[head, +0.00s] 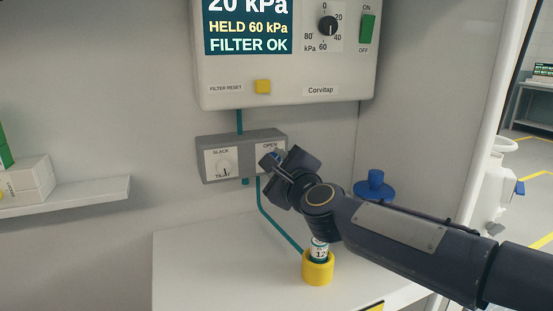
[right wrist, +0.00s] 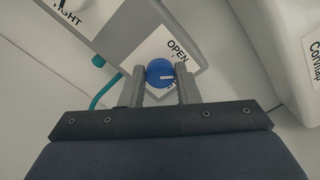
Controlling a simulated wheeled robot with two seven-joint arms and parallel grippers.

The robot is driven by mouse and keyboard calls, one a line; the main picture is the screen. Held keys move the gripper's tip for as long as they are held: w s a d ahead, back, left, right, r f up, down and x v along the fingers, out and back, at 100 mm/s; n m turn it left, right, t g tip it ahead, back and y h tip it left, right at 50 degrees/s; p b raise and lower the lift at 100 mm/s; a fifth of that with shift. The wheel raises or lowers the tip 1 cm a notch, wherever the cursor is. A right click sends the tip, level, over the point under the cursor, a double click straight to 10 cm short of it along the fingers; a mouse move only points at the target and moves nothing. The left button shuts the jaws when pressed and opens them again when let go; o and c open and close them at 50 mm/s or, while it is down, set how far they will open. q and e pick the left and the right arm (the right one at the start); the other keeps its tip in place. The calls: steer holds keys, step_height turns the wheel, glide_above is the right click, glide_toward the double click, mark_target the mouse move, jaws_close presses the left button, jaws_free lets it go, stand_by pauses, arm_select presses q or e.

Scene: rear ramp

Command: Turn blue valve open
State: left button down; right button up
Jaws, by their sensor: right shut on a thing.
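The blue valve knob (right wrist: 158,70) sits on a white plate at one end of a grey box (head: 245,139) on the wall. The word OPEN (right wrist: 177,51) is printed beside it, and a second label is partly hidden behind the knob. The knob has a short white line pointing right in the right wrist view. My right gripper (right wrist: 161,85) has a finger on each side of the knob and is shut on it. In the head view my right gripper (head: 273,160) covers most of the knob. My left gripper is not in view.
Above is a Corvitap panel (head: 215,98) reading 20 kPa, HELD 60 kPa, FILTER OK. A teal tube (head: 270,222) runs down to a yellow holder (head: 317,268) on the counter. A blue object (head: 375,186) stands behind my arm.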

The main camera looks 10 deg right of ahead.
steer(key=shift+f+n+p, duration=0.1)
steer(key=shift+n+p, duration=1)
steer(key=shift+n, duration=2.4)
steer(key=o, duration=1)
steer(key=shift+c, duration=0.2)
steer(key=s+d, duration=0.1)
steer(key=s, duration=0.6)
steer(key=shift+s+d, duration=0.2)
steer(key=shift+s, duration=0.15)
